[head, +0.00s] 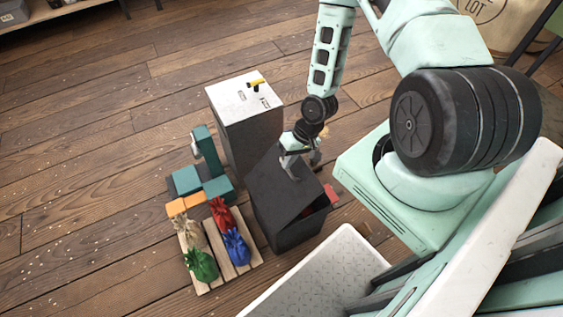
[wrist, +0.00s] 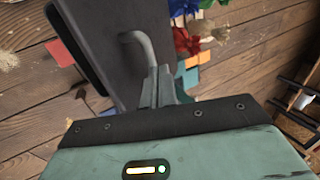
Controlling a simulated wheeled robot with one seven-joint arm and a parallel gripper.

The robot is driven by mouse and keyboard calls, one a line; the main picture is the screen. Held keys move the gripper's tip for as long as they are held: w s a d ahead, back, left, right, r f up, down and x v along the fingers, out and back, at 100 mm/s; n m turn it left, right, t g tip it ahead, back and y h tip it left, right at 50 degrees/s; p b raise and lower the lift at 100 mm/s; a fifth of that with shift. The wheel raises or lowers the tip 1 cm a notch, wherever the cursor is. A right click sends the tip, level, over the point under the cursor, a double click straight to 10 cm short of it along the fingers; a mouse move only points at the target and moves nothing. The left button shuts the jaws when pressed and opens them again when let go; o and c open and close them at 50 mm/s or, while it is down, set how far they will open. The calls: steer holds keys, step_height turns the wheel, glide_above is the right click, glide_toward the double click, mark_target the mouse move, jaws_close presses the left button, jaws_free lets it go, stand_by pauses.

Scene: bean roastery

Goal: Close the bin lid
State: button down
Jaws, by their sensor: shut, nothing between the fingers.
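The dark bin (head: 300,235) stands on the floor in the middle of the head view. Its dark lid (head: 285,200) lies sloping over the top, with a dark gap along the right side, so it is partly open. The lid also fills the upper left of the wrist view (wrist: 100,45), with a grey curved handle (wrist: 139,46) on it. My gripper (head: 298,162) is at the lid's upper edge. In the wrist view my fingers (wrist: 160,88) are shut and empty, close by the handle; I cannot tell whether they touch it.
A tall dark cabinet with a white top (head: 243,88) stands behind the bin. A wooden pallet (head: 212,258) with several coloured sacks lies to its left, beside teal boxes (head: 187,181). A red piece (head: 331,194) shows at the bin's right. A pale tray (head: 330,270) is in front.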

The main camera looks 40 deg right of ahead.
mark_target(297, 165)
steer(key=d+f+b, duration=0.1)
steer(key=d+f+y, duration=0.1)
steer(key=d, duration=0.1)
steer(key=shift+s+f+y+b, duration=0.15)
steer(key=shift+s+y+b, duration=0.15)
steer(key=shift+b, duration=0.1)
steer(key=d+f+y+b, duration=0.2)
steer(key=f+b, duration=0.1)
steer(key=d+f+t+y+b, duration=0.1)
steer(key=d, duration=0.1)
steer(key=shift+s+f+b, duration=0.15)
steer(key=shift+s+b, duration=0.2)
steer(key=shift+s, duration=0.05)
steer(key=d+f+b, duration=0.3)
steer(key=f+b, duration=0.2)
steer(key=f, duration=0.2)
steer(key=shift+s+d+f+b, duration=0.35)
steer(key=shift+s+d+b, duration=0.05)
steer(key=p+v, duration=0.2)
steer(key=v, duration=1.5)
steer(key=shift+r+p, duration=0.25)
steer(key=shift+p, duration=0.1)
steer(key=shift+d, duration=0.1)
